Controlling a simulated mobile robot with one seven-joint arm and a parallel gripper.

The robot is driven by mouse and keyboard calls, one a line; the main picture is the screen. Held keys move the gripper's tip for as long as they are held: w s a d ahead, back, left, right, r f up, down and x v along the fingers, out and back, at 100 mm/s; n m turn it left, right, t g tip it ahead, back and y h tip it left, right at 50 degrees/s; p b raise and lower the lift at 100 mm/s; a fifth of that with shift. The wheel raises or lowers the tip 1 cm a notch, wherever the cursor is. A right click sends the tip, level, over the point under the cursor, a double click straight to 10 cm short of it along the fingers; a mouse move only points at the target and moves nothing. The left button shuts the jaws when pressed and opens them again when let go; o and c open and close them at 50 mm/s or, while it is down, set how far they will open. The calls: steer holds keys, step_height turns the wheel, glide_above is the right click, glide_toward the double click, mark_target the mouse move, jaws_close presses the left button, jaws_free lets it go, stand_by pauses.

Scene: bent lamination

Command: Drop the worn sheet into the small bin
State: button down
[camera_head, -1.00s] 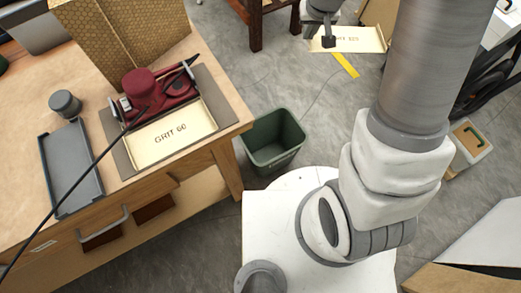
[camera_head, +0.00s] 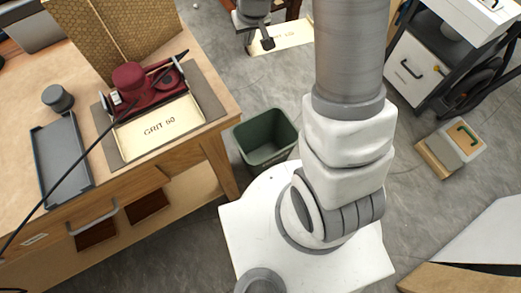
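A cream sheet (camera_head: 288,37) with partly legible "GRIT" print is at the top of the view. My gripper (camera_head: 267,43) is at its left part and appears shut on it; the fingertips are small and dark. The small dark green bin (camera_head: 266,137) stands open on the floor beside the bench, left of my arm, and looks empty. The gripper and sheet are well beyond the bin in the picture. Another cream sheet (camera_head: 160,128), marked "GRIT 60", lies on a grey mat on the bench. Which sheet is worn cannot be told from their faces.
A dark red sander (camera_head: 140,85) with a black cord sits behind the bench sheet. A grey tray (camera_head: 62,160) and a dark grey knob-like object (camera_head: 57,98) are to its left. A cabinet cart (camera_head: 415,65) and a box with a green handle (camera_head: 455,148) stand right of my arm.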

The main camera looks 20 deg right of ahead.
steer(key=s+d+f+n+y+b, duration=0.15)
steer(key=f+b, duration=0.25)
steer(key=f, duration=0.7)
steer(key=s+d+f+n+g+b, duration=0.1)
steer(key=d+f+n+b, duration=0.2)
steer(key=f, duration=0.9)
steer(key=s+d+f+n+y+b, duration=0.1)
steer(key=d+f+n+b, duration=0.2)
steer(key=f, duration=0.8)
steer(key=s+a+f+n+b, duration=0.1)
steer(key=f+b, duration=0.3)
steer(key=f, duration=0.4)
steer(key=s+a+f+n+b, duration=0.1)
steer(key=s+a+f+b, duration=0.2)
steer(key=f, duration=0.6)
steer(key=shift+s+a+f+g+y+b, duration=0.25)
steer(key=shift+s+a+g+y+b, duration=0.15)
steer(key=shift+s+b, duration=0.45)
steer(key=shift+w+n, duration=0.2)
steer(key=shift+n, duration=0.05)
steer(key=c, duration=1)
jaws_free()
steer(key=shift+d+r, duration=0.1)
steer(key=p+v, duration=0.6)
steer(key=v, duration=1.1)
